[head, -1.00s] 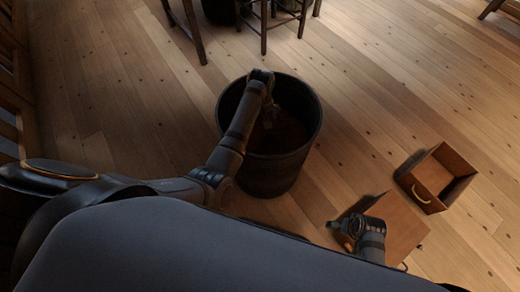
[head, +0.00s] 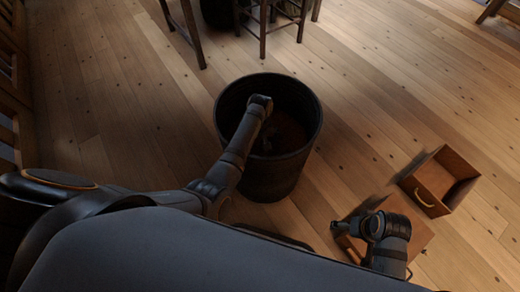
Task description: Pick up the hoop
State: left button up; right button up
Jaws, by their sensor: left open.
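I cannot make out a hoop in the head view. A dark round bin (head: 268,185) stands on the floor in the middle, with a dim brownish inside. My left arm reaches over its rim and bends down into it. My left gripper (head: 267,146) is inside the bin, small and dark, with its jaws open. I see nothing between its fingers, but the shadow hides detail. My right arm is bent at the lower right, above a brown board or box. I cannot make out its gripper.
An open wooden drawer-like box (head: 440,182) with a curved yellowish handle (head: 425,198) lies at the right. The brown board or box (head: 414,238) is beside it, partly under my right arm. Dark stool legs (head: 263,30) stand behind the bin. The plank floor around is mostly clear.

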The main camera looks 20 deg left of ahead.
aim_at(260, 147)
pick_arm(q)
notch_tip(260, 147, down, 4)
jog(key=shift+r+b, duration=0.25)
jog(key=shift+b, duration=0.45)
jog(key=shift+f, duration=0.25)
jog(key=shift+r, duration=0.1)
pick_arm(e)
jog(key=f, duration=0.1)
jog(key=a+f+t, duration=0.1)
jog(key=shift+w+f, duration=0.3)
jog(key=shift+w, duration=0.05)
pick_arm(q)
grip_shut()
